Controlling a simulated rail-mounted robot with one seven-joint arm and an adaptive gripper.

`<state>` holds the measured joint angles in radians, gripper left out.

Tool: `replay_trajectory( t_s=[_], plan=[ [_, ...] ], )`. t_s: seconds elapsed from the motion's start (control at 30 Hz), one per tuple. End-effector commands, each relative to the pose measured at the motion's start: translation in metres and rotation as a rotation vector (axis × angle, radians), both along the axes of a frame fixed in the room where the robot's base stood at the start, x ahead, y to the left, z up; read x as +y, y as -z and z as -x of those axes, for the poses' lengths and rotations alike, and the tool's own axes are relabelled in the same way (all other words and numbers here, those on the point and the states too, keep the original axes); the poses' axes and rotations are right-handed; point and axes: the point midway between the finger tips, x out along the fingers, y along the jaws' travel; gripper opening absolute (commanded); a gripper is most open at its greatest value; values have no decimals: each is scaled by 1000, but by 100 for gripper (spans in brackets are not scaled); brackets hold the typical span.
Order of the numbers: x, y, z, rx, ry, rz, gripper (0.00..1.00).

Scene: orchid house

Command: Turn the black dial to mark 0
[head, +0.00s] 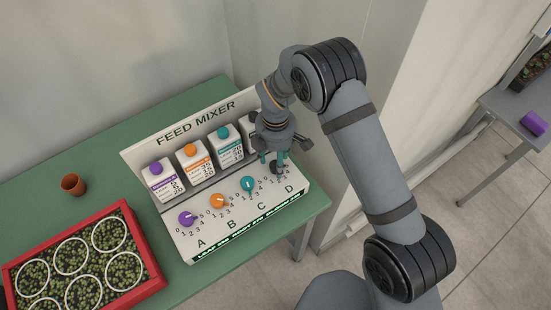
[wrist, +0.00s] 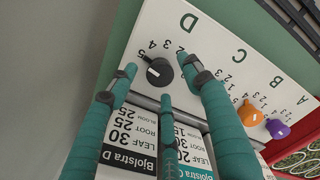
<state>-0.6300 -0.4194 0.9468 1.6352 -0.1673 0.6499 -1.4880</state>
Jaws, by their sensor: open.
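The black dial (wrist: 160,68) is on the white panel beside the letter D in the wrist view. A white pointer mark shows on its face, toward the bottle side; I cannot tell which number it points at. Marks 5, 4 and 2 show near the dial; the 0 mark is not clearly visible. My gripper (wrist: 157,78) is open, with its teal fingers spread around the dial and no clear contact. In the head view my gripper (head: 274,160) is over the D end of the feed mixer (head: 222,222) and largely hides the dial.
Purple (head: 187,219), orange (head: 217,201) and teal (head: 248,184) dials stand in a row left of D. Labelled bottles (head: 161,181) stand behind them. A red tray (head: 150,281) and a clay pot (head: 73,185) are on the green table (head: 105,125).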

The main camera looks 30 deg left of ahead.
Motion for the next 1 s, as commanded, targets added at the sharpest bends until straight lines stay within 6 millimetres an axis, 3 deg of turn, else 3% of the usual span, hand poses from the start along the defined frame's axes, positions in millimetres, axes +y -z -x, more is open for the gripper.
replay_trajectory(
  t_s=[0.4, 1.0],
  plan=[
    [0, 9, 0, -1, 1, -1, 49],
    [0, 9, 0, -1, 2, -1, 14]
  ],
)
